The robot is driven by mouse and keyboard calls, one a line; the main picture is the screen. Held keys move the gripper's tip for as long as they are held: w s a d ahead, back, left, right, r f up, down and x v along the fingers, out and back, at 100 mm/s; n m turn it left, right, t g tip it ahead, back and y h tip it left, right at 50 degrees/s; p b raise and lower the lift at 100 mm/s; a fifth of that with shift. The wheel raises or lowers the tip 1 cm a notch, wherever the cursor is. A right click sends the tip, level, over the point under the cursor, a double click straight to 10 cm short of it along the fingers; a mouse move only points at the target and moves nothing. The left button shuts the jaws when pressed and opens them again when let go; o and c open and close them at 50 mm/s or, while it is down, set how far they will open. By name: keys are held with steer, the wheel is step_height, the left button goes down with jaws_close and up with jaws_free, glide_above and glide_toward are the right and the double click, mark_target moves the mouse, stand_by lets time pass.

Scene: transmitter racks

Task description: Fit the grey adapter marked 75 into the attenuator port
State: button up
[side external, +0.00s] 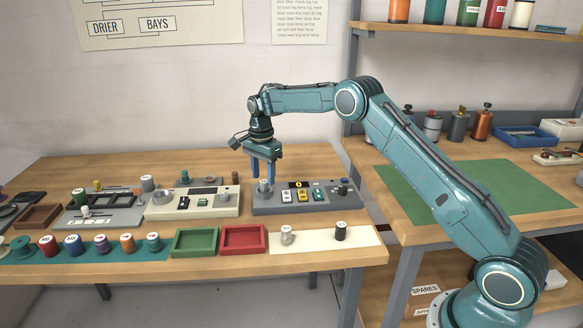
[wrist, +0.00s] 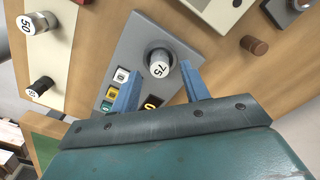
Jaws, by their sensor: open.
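The grey adapter marked 75 (wrist: 158,62) stands in a dark round socket at one end of the grey attenuator unit (side external: 310,202). Its white top faces my wrist camera, and it looks upright. How deep it sits cannot be told. In the side view the adapter (side external: 264,188) shows between my fingers. My gripper (side external: 263,177) is open, with its two blue fingers pointing down over the adapter. In the wrist view my gripper (wrist: 161,70) has one finger on each side of the adapter, with visible gaps.
A cream mat (side external: 315,247) at the front holds a silver adapter marked 50 (wrist: 37,23) and a black adapter (side external: 340,231). Red (side external: 243,251) and green trays stand left of it. A cream unit (side external: 196,212) is left of the attenuator. A small brown cylinder (wrist: 254,45) stands behind.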

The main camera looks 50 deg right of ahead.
mark_target(264, 181)
step_height(264, 181, up, 10)
steer(key=shift+r, duration=0.15)
stand_by(0.3)
stand_by(0.5)
